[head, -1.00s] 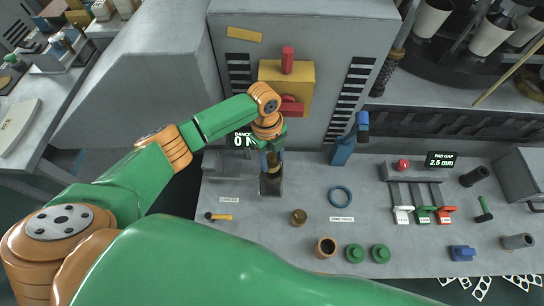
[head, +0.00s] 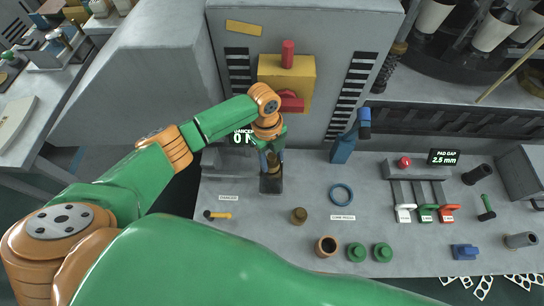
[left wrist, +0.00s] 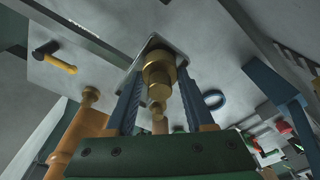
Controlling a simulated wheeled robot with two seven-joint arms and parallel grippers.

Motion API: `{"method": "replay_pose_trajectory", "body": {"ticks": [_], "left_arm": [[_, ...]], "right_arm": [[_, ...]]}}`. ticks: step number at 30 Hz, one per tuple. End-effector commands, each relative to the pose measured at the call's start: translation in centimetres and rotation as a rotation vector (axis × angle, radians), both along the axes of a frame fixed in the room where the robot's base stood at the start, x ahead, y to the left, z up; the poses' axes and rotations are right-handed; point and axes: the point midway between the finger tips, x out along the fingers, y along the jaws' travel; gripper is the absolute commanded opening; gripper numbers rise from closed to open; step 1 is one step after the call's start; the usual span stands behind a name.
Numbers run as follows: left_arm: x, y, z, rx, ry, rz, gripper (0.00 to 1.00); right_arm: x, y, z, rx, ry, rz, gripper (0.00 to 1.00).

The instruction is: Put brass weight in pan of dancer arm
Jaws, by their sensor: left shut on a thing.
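My left gripper (head: 271,160) points down at the back left of the bench, its blue fingers shut on a brass weight. In the left wrist view the weight (left wrist: 158,72) shows as a stepped brass cylinder between the two fingers (left wrist: 160,105). The pan of the dancer arm (head: 270,187) is a small dark square tray right below the gripper. Its pale rim (left wrist: 178,48) shows around the weight in the left wrist view. The weight is at the pan; I cannot tell whether it touches the pan's floor. My right gripper is not in view.
Another brass piece (head: 299,215) stands on the bench, near a blue ring (head: 341,194) and a yellow-handled hammer (head: 217,215). A brown cup (head: 327,246) and green pieces (head: 356,252) stand in front. A blue post (head: 343,148) rises right of the gripper.

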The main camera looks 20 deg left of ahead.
Motion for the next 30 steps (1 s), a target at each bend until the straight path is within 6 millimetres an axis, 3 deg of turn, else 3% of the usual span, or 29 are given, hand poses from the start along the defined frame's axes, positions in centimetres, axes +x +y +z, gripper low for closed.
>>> {"method": "replay_pose_trajectory", "body": {"ticks": [30], "left_arm": [[0.00, -0.01, -1.02, 0.000, 0.000, 0.000, 0.00]], "right_arm": [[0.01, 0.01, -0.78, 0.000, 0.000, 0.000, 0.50]]}}
